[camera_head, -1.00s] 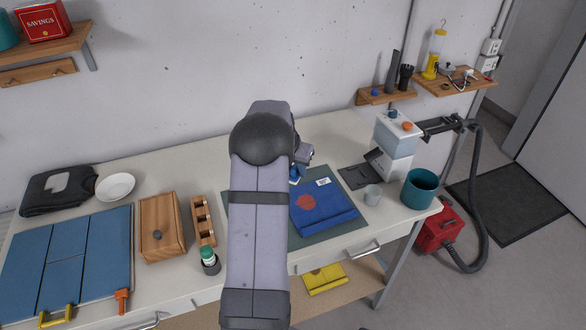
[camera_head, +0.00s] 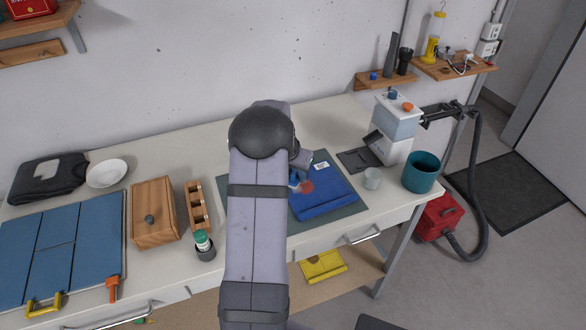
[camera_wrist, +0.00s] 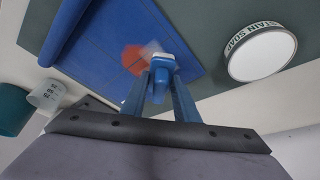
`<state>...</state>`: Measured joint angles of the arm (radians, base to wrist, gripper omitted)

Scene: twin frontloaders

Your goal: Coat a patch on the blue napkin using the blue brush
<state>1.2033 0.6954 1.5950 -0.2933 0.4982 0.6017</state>
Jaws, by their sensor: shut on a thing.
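The blue napkin (camera_head: 325,203) lies on a dark green mat on the table, with an orange-red patch on it. The patch (camera_wrist: 132,57) also shows in the wrist view, with a pale smear or blur beside the brush. My gripper (camera_wrist: 160,82) is shut on the blue brush (camera_wrist: 161,62), whose head is over the edge of the patch. Contact between bristles and cloth cannot be told. In the head view my arm hides most of the gripper. A round white dish marked STAIN SOAP (camera_wrist: 262,53) stands beside the napkin in the wrist view; my arm hides it in the head view.
A grey-white cup (camera_head: 372,179) and a teal pot (camera_head: 421,172) stand right of the mat (camera_head: 350,211). A wooden box (camera_head: 155,212), a slotted wooden rack (camera_head: 198,207) and a green-capped bottle (camera_head: 203,241) are at left.

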